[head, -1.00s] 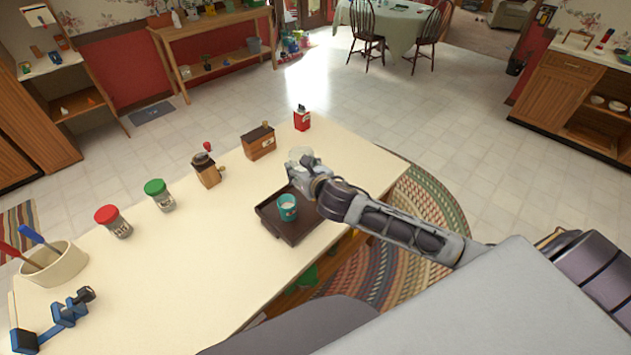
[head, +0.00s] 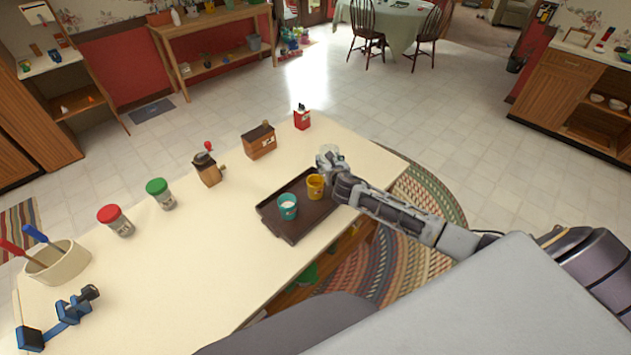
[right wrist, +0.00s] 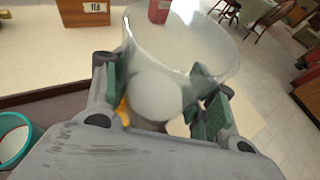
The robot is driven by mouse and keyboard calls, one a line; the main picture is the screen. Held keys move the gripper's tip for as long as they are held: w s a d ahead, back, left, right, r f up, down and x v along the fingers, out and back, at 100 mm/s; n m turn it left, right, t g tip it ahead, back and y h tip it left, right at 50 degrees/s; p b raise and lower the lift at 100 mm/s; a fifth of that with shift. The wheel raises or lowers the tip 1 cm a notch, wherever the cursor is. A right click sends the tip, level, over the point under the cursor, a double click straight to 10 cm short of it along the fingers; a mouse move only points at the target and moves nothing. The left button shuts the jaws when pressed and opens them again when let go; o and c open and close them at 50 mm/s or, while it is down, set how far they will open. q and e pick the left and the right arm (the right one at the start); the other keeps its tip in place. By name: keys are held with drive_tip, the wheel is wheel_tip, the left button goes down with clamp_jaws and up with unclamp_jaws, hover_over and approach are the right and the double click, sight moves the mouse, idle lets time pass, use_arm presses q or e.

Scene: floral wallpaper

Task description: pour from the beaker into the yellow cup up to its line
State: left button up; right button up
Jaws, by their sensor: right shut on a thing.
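My right gripper (head: 328,163) is shut on the clear beaker (head: 329,150). In the right wrist view the beaker (right wrist: 190,48) stands between the two green-padded fingers (right wrist: 155,100), with something whitish low in it. The gripper holds it just behind and right of the yellow cup (head: 315,187), by the tray's far right corner. The yellow cup stands on the dark tray; its line cannot be made out. In the right wrist view only a sliver of yellow (right wrist: 124,112) shows behind the beaker. My left gripper is not in view.
A teal cup (head: 288,208) with white contents stands on the dark tray (head: 296,234), left of the yellow cup. A red tin (head: 302,118), wooden box (head: 259,142), grinder (head: 207,170) and two lidded jars line the far side.

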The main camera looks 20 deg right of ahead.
drive_tip(key=d+f+m+h, duration=0.1)
drive_tip(key=d+f, duration=0.3)
drive_tip(key=f, duration=0.1)
drive_tip(key=shift+s+d+f+m+g+h, duration=0.3)
drive_tip(key=shift+s+d+h, duration=0.05)
drive_tip(key=shift+s+h, duration=0.1)
drive_tip(key=shift+a+r, duration=0.1)
drive_tip(key=shift+w+a+r+n+h, duration=0.15)
drive_tip(key=shift+a+r+n+h, duration=0.3)
drive_tip(key=shift+n+h, duration=0.3)
drive_tip(key=shift+a+r+n+b, duration=0.2)
drive_tip(key=shift+a+n+b, duration=0.05)
drive_tip(key=shift+n+b, duration=0.3)
drive_tip(key=shift+w+a+r+n+h+b, duration=0.15)
drive_tip(key=shift+a+r+n+h+b, duration=0.15)
drive_tip(key=shift+a+n+h+b, duration=0.3)
idle(0.7)
drive_tip(key=shift+d+r+n+h+b, duration=0.3)
drive_tip(key=shift+d+r+n+b, duration=0.05)
drive_tip(key=shift+n+b, duration=0.25)
